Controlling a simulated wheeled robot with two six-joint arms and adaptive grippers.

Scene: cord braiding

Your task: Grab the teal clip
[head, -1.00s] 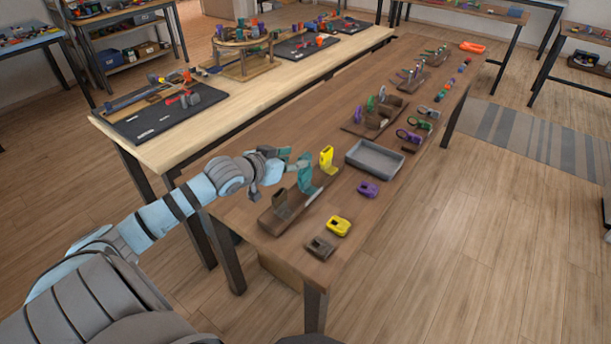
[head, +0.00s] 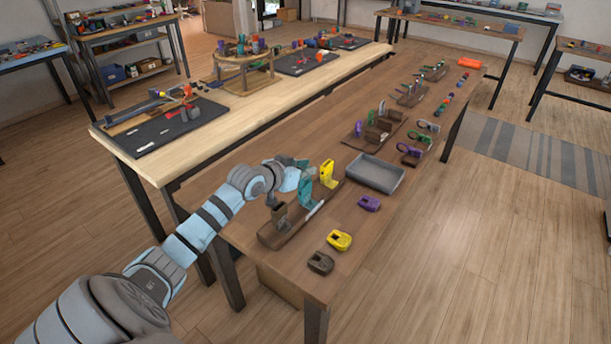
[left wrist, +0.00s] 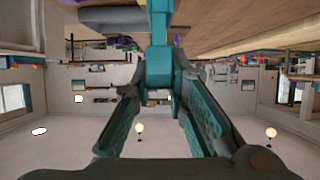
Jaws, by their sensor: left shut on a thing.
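The teal clip (head: 305,193) stands upright on a dark wooden rack (head: 274,238), between a grey-brown clip (head: 279,217) and a yellow clip (head: 327,172). My left gripper (head: 303,171) is at the top of the teal clip. In the left wrist view, the fingers of my left gripper (left wrist: 160,80) meet on the teal clip (left wrist: 160,58), which runs up out of the picture between them. The clip's lower end is partly hidden by other things in the head view. My right gripper is not in view.
A grey tray (head: 375,174) lies beyond the rack. Dark brown (head: 320,262), yellow (head: 339,240) and purple (head: 369,203) pieces lie along the table's right edge. More racks with clips and rings (head: 375,130) stand farther along.

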